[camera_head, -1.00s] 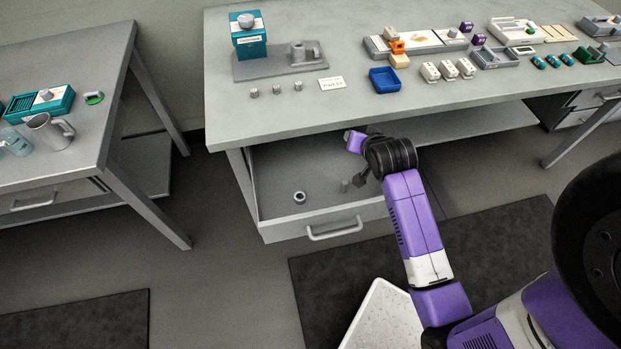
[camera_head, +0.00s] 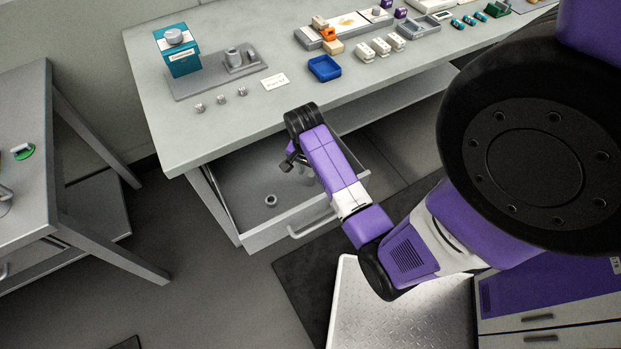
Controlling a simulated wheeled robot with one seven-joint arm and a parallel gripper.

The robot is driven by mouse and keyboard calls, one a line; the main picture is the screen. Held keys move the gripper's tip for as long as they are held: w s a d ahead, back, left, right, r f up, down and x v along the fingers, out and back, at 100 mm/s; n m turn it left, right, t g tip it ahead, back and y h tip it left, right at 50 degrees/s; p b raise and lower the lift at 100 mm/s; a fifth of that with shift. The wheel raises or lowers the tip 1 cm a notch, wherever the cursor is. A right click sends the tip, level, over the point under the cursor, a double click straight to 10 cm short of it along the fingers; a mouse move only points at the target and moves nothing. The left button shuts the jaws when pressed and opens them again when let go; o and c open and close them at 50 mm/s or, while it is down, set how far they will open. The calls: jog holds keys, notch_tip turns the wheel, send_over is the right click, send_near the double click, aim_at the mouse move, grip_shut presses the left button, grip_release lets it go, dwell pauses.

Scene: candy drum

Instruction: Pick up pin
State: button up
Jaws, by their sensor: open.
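The open drawer (camera_head: 262,236) under the main bench holds a small grey ring-like part (camera_head: 270,200) on its floor. A small grey upright piece, which may be the pin, shows only in part beside my arm in the drawer (camera_head: 308,170); I cannot tell its shape clearly. My gripper (camera_head: 287,163) is open, with its dark fingers over the drawer, above and to the right of the ring-like part. The fingertips are small and partly hidden by my purple wrist, and nothing is seen between them.
The bench (camera_head: 210,133) above carries a teal box (camera_head: 183,62), a grey fixture (camera_head: 238,62), several small grey parts, a label card (camera_head: 275,81) and a blue tray (camera_head: 324,68). The drawer's front wall and handle (camera_head: 312,224) face me. A side table (camera_head: 30,190) stands left.

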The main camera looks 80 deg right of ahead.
aim_at(311, 175)
jog(key=shift+s+d+f, duration=0.1)
jog(key=shift+d+f, duration=0.1)
jog(key=shift+f, duration=0.7)
jog(key=shift+d+f, duration=0.15)
jog(key=shift+f, duration=0.7)
grip_shut()
